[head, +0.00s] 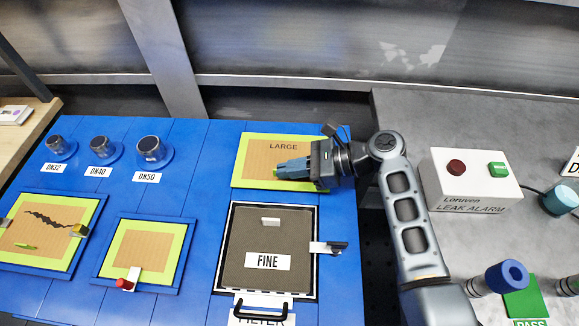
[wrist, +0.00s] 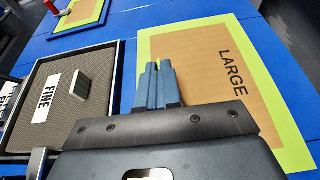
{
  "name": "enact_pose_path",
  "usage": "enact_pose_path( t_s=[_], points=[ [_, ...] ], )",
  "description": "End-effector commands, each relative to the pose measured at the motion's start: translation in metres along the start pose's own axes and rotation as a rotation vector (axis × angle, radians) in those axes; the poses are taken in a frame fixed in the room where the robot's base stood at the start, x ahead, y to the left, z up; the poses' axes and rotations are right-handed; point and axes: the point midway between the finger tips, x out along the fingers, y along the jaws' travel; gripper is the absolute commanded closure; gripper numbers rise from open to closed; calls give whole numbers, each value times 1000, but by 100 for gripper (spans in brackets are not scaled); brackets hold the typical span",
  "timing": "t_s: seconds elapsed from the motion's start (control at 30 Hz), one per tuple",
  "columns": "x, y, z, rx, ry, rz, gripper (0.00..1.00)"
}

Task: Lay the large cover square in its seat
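The large cover (head: 262,156) is a tan panel with a lime-green border and the word LARGE. It is at the back right of the blue bench, and also shows in the wrist view (wrist: 200,60). I cannot tell whether the cover is raised off the bench. At the left, a cracked tan panel (head: 50,232) lies in a blue frame with clips at its sides. No empty seat shows.
A smaller panel (head: 145,250) with a red-knobbed clip lies in a frame at front middle. The FINE filter (head: 265,235) has a clip and a black front handle. Several metal fittings (head: 150,148) stand behind. A leak alarm box (head: 470,180) is on the grey bench at right.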

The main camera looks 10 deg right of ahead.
Motion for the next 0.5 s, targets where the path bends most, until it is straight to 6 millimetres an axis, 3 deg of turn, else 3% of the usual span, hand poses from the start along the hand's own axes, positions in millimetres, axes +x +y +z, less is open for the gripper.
enact_pose_path(
  t_s=[0.1,0.43,0.5],
  points=[
    [0,0,-1,1,1,0,100],
    [0,0,-1,1,1,0,66],
    [0,0,0,1,1,0,66]
  ],
)
